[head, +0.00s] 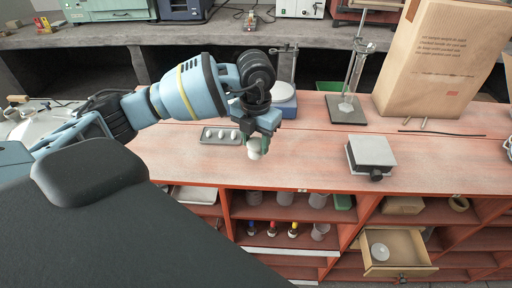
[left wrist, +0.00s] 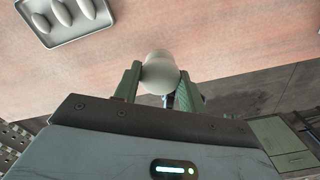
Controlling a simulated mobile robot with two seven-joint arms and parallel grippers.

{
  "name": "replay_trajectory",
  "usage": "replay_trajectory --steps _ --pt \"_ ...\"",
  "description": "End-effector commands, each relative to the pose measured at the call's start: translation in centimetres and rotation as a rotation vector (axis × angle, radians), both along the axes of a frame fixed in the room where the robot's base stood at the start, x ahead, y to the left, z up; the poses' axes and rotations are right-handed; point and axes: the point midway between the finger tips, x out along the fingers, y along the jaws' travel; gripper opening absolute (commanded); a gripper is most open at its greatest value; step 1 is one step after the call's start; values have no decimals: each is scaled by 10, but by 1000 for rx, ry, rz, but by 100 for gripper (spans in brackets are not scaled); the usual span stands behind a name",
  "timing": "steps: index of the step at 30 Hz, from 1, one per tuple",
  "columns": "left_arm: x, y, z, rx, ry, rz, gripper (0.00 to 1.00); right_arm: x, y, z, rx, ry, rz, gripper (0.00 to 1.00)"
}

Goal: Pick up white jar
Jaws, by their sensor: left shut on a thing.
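The white jar (head: 254,152) is between the fingers of my left gripper (head: 258,140) in the head view, above the front part of the red-brown bench top. In the left wrist view the jar (left wrist: 159,72) shows as a pale rounded body. The two green fingers of my left gripper (left wrist: 160,90) are shut on its sides. The jar's lower part is partly hidden behind the fingers. My right gripper is in neither view.
A grey tray (head: 207,140) with several pale oval pieces lies left of the jar. A grey box-shaped device (head: 370,153), a stand (head: 347,108) and a large paper bag (head: 437,60) are to the right. Shelves and an open drawer (head: 398,269) are below the bench.

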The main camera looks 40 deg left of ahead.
Motion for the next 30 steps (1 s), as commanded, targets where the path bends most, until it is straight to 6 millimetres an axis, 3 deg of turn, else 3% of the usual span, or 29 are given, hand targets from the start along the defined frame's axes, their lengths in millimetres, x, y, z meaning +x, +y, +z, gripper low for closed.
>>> replay_trajectory --steps 12,18,24,30 --pt "-23 -97 10 -3 1 -8 18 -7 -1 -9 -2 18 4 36" --pt "-33 -134 14 -2 1 -3 18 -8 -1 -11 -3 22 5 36" --pt "-37 -152 16 0 1 -2 18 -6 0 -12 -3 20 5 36" --pt "-38 -156 17 0 0 1 18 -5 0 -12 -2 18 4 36"
